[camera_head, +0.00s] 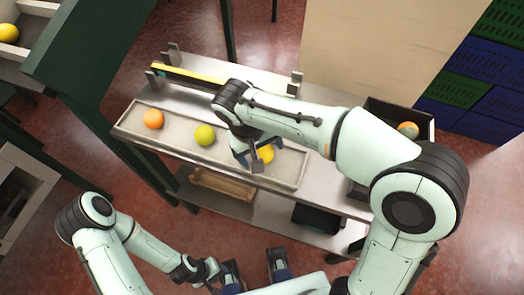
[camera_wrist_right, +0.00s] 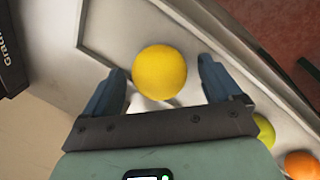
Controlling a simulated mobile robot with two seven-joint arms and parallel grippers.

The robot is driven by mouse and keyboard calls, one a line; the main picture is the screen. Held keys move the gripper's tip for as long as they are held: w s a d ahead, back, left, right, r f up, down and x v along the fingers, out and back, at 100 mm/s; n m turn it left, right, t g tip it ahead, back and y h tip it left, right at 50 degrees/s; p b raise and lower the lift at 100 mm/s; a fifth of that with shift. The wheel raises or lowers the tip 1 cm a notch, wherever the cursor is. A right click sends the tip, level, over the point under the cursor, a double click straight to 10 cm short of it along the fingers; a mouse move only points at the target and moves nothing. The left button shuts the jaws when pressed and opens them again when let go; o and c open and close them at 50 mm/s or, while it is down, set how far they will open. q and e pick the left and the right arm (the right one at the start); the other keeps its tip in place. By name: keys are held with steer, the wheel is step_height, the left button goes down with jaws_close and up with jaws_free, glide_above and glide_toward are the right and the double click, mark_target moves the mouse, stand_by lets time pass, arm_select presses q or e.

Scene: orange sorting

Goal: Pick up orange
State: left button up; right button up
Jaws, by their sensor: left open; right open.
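Three round fruits lie in the shallow tray (camera_head: 128,127): an orange one (camera_head: 153,119) at left, a yellow-green one (camera_head: 204,135) in the middle and a yellow one (camera_head: 266,153) at right. My right gripper (camera_head: 252,154) is open over the tray's right part, at the yellow fruit. In the right wrist view, the yellow fruit (camera_wrist_right: 160,72) shows between the two spread fingers (camera_wrist_right: 162,66), with gaps on both sides. The yellow-green (camera_wrist_right: 264,130) and orange (camera_wrist_right: 301,164) fruits show at lower right. My left gripper (camera_head: 254,269) is open and empty, low in front of the table.
A dark box (camera_head: 426,122) on the table's right end holds a fruit (camera_head: 408,130). A yellow bar (camera_head: 190,75) runs behind the tray. Another yellow fruit (camera_head: 8,32) lies in a tray at upper left. Blue and green crates (camera_head: 490,100) stand at right.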

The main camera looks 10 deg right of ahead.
steer(key=c, duration=1.2)
steer(key=shift+r, duration=0.15)
